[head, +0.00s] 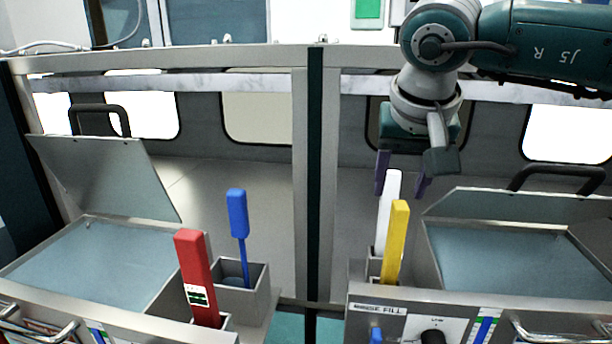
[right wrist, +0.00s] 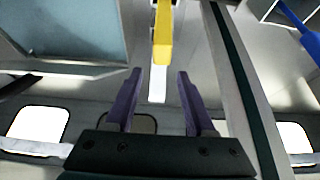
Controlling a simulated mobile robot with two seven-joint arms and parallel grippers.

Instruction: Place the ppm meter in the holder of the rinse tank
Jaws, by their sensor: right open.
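My right gripper (head: 401,190) is open, pointing down above the holder (head: 373,266) beside the right tank (head: 490,255), whose front label reads like "RINSE FILL". A white stick-shaped tool (head: 384,235) stands upright in that holder. Its top lies between the purple fingers in the head view, with no clear grip. A yellow stick-shaped tool (head: 397,240) stands just in front of it. In the right wrist view the white tool (right wrist: 157,86) shows between the open fingers (right wrist: 159,75), beyond the yellow one (right wrist: 162,40). I cannot tell which tool is the ppm meter. My left gripper is out of view.
The left tank (head: 95,265) has its lid (head: 105,172) raised. A red tool with a small display (head: 193,270) and a blue tool (head: 239,225) stand in the holder (head: 250,300) beside it. The right lid (head: 520,203) is raised. A post (head: 316,170) separates the two sides.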

